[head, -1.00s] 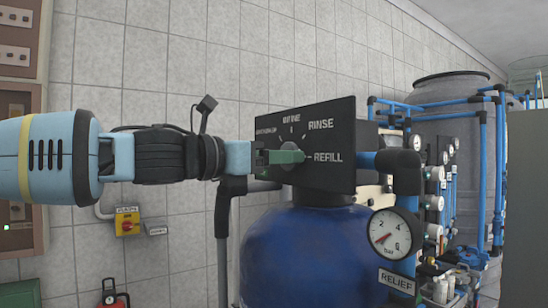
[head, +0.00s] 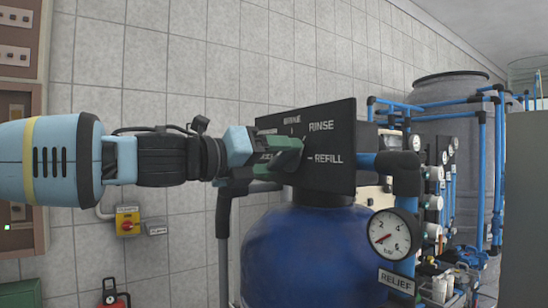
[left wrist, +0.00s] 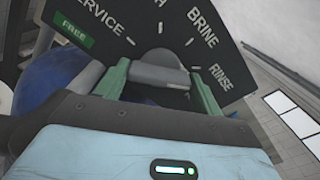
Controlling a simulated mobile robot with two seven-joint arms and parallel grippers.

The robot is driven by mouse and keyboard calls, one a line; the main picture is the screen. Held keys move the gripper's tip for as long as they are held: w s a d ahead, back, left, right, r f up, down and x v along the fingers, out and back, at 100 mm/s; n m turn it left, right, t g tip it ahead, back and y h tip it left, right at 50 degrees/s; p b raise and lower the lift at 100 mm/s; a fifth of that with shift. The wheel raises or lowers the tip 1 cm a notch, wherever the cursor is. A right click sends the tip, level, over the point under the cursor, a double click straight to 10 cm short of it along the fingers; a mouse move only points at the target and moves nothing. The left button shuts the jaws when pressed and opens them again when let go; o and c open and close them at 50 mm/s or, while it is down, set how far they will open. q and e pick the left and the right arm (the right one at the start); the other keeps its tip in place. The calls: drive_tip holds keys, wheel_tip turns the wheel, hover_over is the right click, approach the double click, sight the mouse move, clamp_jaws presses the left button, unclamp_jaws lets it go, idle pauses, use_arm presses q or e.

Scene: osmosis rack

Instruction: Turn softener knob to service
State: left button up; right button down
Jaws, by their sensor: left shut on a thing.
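The softener knob (left wrist: 160,72) is grey and sits on a black dial panel (head: 338,180) above a blue tank. My left gripper (head: 282,160) reaches the panel from the left and is shut on the knob. In the left wrist view its two green fingers (left wrist: 163,84) stand on either side of the knob. The panel shows SERVICE, BRINE, RINSE and REFILL. A green FREE tag (left wrist: 73,27) is beside SERVICE. In the head view the fingers partly hide the knob and the left labels, and its exact pointing is unclear. My right gripper is out of view.
The blue tank (head: 300,255) stands under the panel. A pressure gauge (head: 393,235) and blue pipes are close on the right. A yellow switch box (head: 127,221) is on the tiled wall at left. The wall space above the arm is clear.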

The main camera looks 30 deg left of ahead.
use_arm(q)
drive_tip(key=shift+o, duration=0.2)
drive_tip(key=n, duration=0.4)
drive_tip(key=shift+n, duration=0.3)
drive_tip(key=n, duration=0.3)
drive_tip(key=shift+n, duration=0.4)
drive_tip(key=n, duration=0.4)
drive_tip(key=shift+c, duration=0.2)
drive_tip(key=shift+o, duration=0.2)
drive_tip(key=n, duration=0.7)
drive_tip(key=shift+n, duration=0.4)
drive_tip(key=n, duration=0.2)
drive_tip(key=shift+f+n, duration=0.1)
drive_tip(key=shift+n, duration=0.2)
drive_tip(key=n, duration=0.3)
drive_tip(key=shift+n+b, duration=0.45)
drive_tip(key=shift+n, duration=1.35)
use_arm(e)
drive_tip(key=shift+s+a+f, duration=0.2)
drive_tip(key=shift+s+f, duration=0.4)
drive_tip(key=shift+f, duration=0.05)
